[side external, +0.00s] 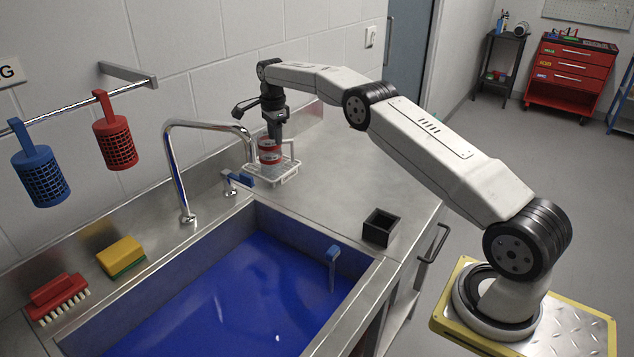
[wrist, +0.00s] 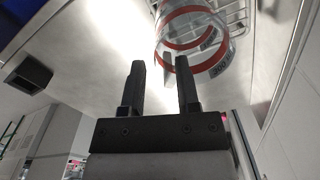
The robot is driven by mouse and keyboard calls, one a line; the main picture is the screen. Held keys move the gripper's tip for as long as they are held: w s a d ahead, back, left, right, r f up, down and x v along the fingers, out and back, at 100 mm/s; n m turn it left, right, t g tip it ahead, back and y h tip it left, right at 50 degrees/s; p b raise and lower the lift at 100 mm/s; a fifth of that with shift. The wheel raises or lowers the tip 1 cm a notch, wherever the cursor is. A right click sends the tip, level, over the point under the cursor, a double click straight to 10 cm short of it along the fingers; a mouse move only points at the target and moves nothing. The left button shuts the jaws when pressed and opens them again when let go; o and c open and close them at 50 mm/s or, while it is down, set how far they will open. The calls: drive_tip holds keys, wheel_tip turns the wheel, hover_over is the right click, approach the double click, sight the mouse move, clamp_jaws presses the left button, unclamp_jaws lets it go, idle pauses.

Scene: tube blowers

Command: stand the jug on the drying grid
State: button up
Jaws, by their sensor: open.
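The jug (side external: 270,156), clear with red bands, stands upright on the white wire drying grid (side external: 287,176) at the back of the steel counter. In the wrist view the jug (wrist: 192,38) shows beyond my fingertips, with grid wires (wrist: 237,14) behind it. My gripper (side external: 274,128) is just above the jug in the side view. In the wrist view its two fingers (wrist: 160,72) are apart, and a clear part of the jug, seemingly its handle, shows near the gap. I cannot tell whether a finger touches it.
A blue-filled sink (side external: 230,300) lies in front, with a curved tap (side external: 178,165) beside the grid. A small black box (side external: 380,227) stands on the counter's right. A yellow sponge (side external: 121,256) and red brush (side external: 57,297) lie at left. The counter between grid and box is clear.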

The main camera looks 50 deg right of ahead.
drive_tip(key=shift+r, duration=2)
